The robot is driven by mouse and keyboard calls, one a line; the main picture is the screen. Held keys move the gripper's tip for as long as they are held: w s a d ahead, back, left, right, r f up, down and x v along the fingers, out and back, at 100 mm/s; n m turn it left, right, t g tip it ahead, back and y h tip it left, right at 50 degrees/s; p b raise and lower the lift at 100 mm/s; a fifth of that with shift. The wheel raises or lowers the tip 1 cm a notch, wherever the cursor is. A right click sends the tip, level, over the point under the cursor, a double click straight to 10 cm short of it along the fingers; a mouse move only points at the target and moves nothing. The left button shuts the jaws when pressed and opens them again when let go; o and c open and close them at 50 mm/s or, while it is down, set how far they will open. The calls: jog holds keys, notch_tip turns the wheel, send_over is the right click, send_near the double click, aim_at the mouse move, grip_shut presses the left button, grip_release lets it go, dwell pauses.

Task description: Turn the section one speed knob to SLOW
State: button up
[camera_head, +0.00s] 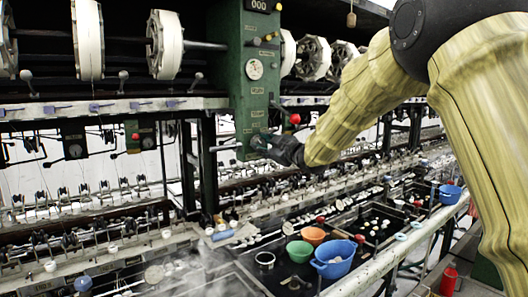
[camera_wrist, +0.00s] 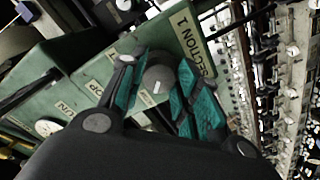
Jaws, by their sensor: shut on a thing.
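The section one speed knob (camera_wrist: 159,76) is a round grey-brown knob with a short white mark, on a green panel (camera_wrist: 75,65) in the wrist view. A "SECTION 1" label (camera_wrist: 192,42) sits beside it. My gripper (camera_wrist: 160,92), with teal pads, is shut on the knob, one finger on each side. In the head view my gripper (camera_head: 264,143) reaches the lower part of the green control column (camera_head: 228,80) and hides most of the knob. The speed words around the knob cannot be read.
A red ball-ended lever (camera_head: 295,118) stands just right of the column. White reels (camera_head: 165,45) hang at upper left. Below are basins with green (camera_head: 299,251), orange (camera_head: 313,235) and blue (camera_head: 334,257) bowls. Threads and machine rows fill the left.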

dwell(0.4)
jog(key=o, duration=1)
jog(key=shift+s+d, duration=0.1)
jog(key=v, duration=1.2)
